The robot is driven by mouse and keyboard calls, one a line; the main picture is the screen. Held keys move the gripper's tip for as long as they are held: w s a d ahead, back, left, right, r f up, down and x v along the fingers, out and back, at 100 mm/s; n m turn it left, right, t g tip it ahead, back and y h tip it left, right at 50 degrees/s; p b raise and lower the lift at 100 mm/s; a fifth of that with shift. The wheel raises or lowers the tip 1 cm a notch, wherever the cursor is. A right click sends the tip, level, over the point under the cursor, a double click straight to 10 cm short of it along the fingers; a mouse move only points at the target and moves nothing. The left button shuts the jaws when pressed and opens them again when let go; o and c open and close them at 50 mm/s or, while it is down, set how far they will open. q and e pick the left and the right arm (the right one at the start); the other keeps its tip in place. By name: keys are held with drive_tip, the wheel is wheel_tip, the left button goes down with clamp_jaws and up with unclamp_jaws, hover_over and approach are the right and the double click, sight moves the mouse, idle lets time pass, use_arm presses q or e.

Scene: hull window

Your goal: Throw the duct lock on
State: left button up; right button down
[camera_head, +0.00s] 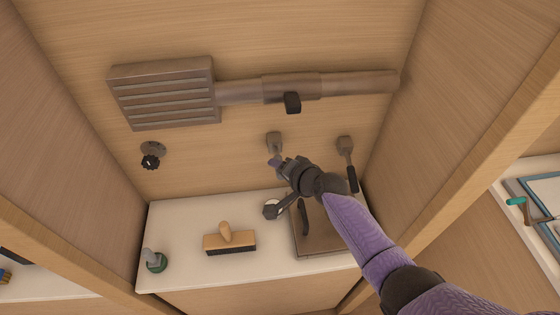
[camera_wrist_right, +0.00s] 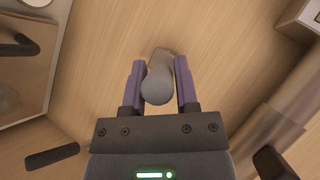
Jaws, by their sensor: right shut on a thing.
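A grey lever (camera_head: 274,138) sticks out of the wooden back wall below the duct. My right gripper (camera_head: 277,161) reaches it from the lower right and is shut on its end. In the right wrist view the rounded grey end (camera_wrist_right: 158,86) lies between my two purple fingers (camera_wrist_right: 160,88). A second lever with a black grip (camera_head: 347,160) hangs to the right, untouched. The duct (camera_head: 330,84) runs along the wall above, with a black handle (camera_head: 292,103) pointing down from it. I cannot tell which fitting is named the duct lock. My left gripper is not in view.
A slatted vent (camera_head: 165,95) and a black knob (camera_head: 151,161) are on the wall at left. Side walls close in both sides.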

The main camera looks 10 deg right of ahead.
drive_tip(key=shift+r, duration=0.2)
idle(0.4)
drive_tip(key=shift+c, duration=1.8)
unclamp_jaws()
